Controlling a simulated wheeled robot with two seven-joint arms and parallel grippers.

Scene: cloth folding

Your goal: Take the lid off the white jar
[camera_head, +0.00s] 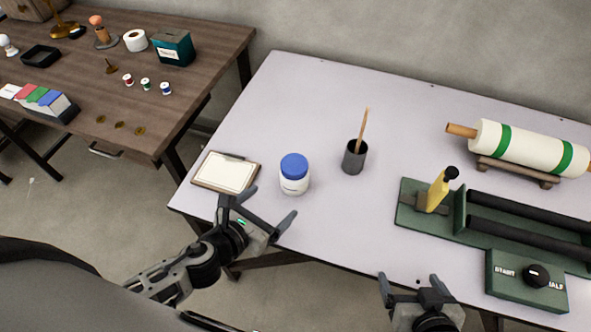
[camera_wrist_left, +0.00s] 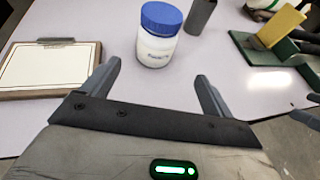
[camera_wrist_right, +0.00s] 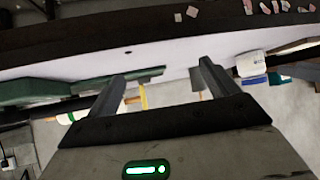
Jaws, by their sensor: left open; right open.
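The white jar (camera_head: 294,184) stands upright on the pale table, with its blue lid (camera_head: 294,165) on top. In the left wrist view the jar (camera_wrist_left: 156,50) and its lid (camera_wrist_left: 161,17) show just beyond the fingers. My left gripper (camera_head: 270,208) is open and empty, in front of the jar and slightly left of it, apart from it. It also shows in the left wrist view (camera_wrist_left: 158,80). My right gripper (camera_head: 420,284) is open and empty at the table's front edge, far right of the jar. It also shows in the right wrist view (camera_wrist_right: 160,82).
A clipboard (camera_head: 226,172) lies left of the jar. A dark cup (camera_head: 354,158) with a stick stands right of it. A wooden table (camera_head: 190,85) holds small items.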

